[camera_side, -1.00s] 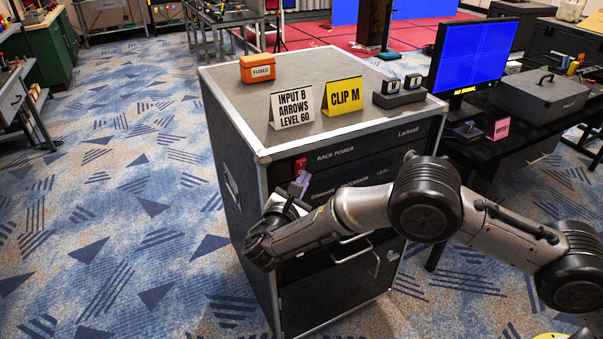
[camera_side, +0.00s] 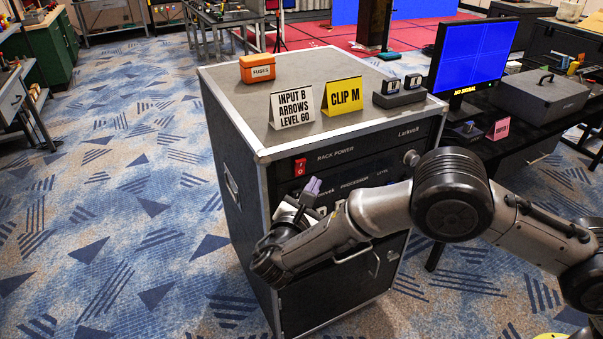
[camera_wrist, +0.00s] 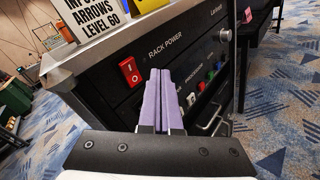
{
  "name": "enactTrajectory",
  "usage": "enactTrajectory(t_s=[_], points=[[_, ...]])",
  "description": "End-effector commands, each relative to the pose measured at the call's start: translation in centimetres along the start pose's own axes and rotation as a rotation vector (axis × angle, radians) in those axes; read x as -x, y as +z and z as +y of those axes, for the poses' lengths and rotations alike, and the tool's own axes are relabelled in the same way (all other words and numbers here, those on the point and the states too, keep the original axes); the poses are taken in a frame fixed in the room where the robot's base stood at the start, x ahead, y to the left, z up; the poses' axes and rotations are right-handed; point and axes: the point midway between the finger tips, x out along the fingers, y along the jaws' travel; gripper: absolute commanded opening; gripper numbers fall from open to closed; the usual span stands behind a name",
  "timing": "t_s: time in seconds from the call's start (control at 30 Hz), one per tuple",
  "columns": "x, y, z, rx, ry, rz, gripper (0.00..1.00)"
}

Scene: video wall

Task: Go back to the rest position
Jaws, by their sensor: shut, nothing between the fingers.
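My gripper (camera_side: 311,187) is in front of the black rack cabinet, in its upper part. Its purple fingers lie together in the wrist view (camera_wrist: 160,100), with nothing between them. The fingers are apart from the red rack power switch (camera_side: 300,167), which is to their upper left in both views; it also shows in the wrist view (camera_wrist: 130,72). My wrist and forearm cover part of the cabinet's lower front in the side view.
The rack cabinet (camera_side: 236,150) carries an orange fuses box (camera_side: 257,68), a white sign (camera_side: 292,107), a yellow sign (camera_side: 342,96) and a small dark holder (camera_side: 399,91). A monitor (camera_side: 473,57) stands on a black table at right. The carpet at left is clear.

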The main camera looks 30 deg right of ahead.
Motion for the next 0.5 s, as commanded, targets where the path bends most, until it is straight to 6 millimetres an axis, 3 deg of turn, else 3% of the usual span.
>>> enactTrajectory(t_s=[0.2, 0.5], points=[[1.07, 0.76, -0.75, 0.000, 0.001, -0.001, 0.00], [1.13, 0.83, -0.84, 0.000, 0.000, -0.001, 0.00]])
